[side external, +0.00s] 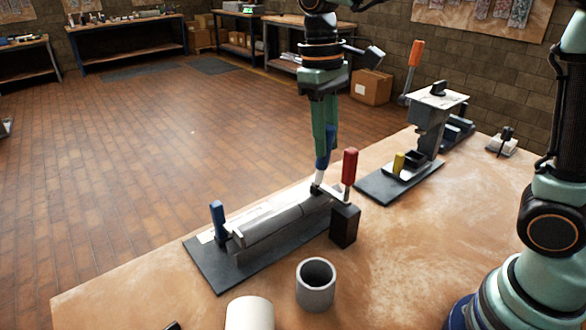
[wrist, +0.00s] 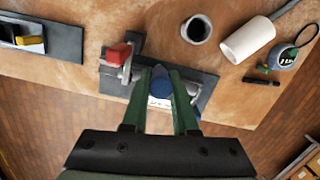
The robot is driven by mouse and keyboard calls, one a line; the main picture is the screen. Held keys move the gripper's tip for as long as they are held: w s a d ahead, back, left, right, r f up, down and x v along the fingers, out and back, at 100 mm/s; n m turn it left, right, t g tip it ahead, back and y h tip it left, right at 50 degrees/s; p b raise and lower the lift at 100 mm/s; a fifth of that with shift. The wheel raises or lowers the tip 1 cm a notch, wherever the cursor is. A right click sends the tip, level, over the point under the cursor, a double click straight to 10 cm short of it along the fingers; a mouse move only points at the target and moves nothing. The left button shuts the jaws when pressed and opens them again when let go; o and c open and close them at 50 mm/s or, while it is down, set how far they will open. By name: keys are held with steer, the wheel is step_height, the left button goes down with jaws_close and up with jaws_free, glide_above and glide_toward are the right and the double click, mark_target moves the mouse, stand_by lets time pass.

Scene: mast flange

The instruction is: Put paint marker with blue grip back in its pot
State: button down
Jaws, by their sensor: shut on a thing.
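My gripper (side external: 325,142) is shut on the paint marker with the blue grip (side external: 322,163). The marker hangs steeply, its white end down. It is above or at the right end of a clamp fixture on a dark plate (side external: 215,272); I cannot tell if it touches. In the wrist view the blue grip (wrist: 160,79) sits between my green fingers, and the lower end is hidden. A grey open-topped pot-like cylinder (side external: 315,290) stands upright on the table in front of the fixture, apart from the marker. It also shows in the wrist view (wrist: 196,29).
A red clamp handle (side external: 350,167) rises close right of the marker, above a black block (side external: 345,225). A blue handle (side external: 217,218) stands at the fixture's left end. A white cylinder (side external: 249,314) lies near the grey one. Another clamp fixture (side external: 400,183) is farther right.

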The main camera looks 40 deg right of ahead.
steer(key=s+a+n+g+h, duration=0.1)
steer(key=s+a+n, duration=0.2)
steer(key=s+a, duration=0.5)
steer(key=w+a+x, duration=0.1)
steer(key=w+x, duration=0.1)
steer(key=x, duration=1.1)
steer(key=shift+w+a+f, duration=0.3)
steer(key=shift+w+f, duration=0.05)
steer(key=shift+w, duration=0.1)
steer(key=c, duration=0.6)
jaws_free()
